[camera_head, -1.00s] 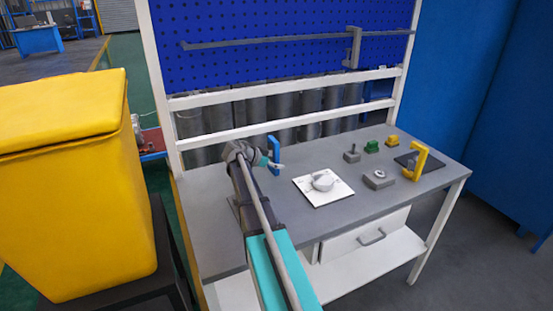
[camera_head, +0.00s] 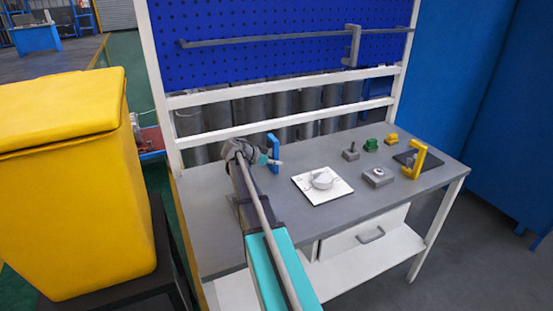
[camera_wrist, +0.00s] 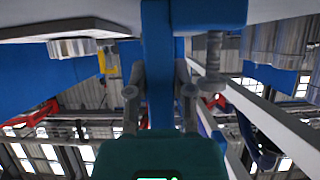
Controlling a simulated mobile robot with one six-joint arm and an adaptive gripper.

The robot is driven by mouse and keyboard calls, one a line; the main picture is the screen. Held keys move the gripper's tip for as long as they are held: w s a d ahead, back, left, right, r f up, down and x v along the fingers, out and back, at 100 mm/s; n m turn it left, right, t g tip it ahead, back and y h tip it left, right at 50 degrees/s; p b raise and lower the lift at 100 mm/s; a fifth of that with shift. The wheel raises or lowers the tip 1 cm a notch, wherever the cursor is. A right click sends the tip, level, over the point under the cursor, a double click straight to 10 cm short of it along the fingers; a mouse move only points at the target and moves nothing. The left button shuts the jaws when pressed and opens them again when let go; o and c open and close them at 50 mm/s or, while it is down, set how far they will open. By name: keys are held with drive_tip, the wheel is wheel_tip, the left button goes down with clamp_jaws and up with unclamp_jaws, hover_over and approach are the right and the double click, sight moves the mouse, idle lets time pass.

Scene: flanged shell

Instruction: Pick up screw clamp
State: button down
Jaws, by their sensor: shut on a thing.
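A blue screw clamp (camera_head: 273,149) stands upright at the back left of the grey workbench, with my gripper (camera_head: 270,160) at it. In the wrist view my gripper (camera_wrist: 159,92) is shut with one finger on each side of the clamp's blue bar (camera_wrist: 158,55). A blue crosspiece runs across the top there, and a grey threaded spindle (camera_wrist: 213,55) shows to its right.
A white plate with a round knob (camera_head: 322,180) lies right of my gripper. A yellow C-shaped piece (camera_head: 415,160), a grey block (camera_head: 378,177) and small green (camera_head: 371,145) and yellow (camera_head: 391,139) pieces stand further right. A pegboard (camera_head: 280,40) with a rail rises behind.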

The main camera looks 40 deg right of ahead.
sight(273, 152)
drive_tip(key=shift+r, duration=0.1)
wheel_tip(273, 152, up, 4)
drive_tip(key=p, duration=0.3)
drive_tip(key=shift+f+p, duration=0.25)
drive_tip(key=shift+p, duration=0.05)
drive_tip(key=s+d+r+p, duration=0.5)
drive_tip(key=s+r+p, duration=0.4)
drive_tip(key=s, duration=0.4)
drive_tip(key=shift+r, duration=0.15)
idle(0.5)
drive_tip(key=shift+w, duration=0.1)
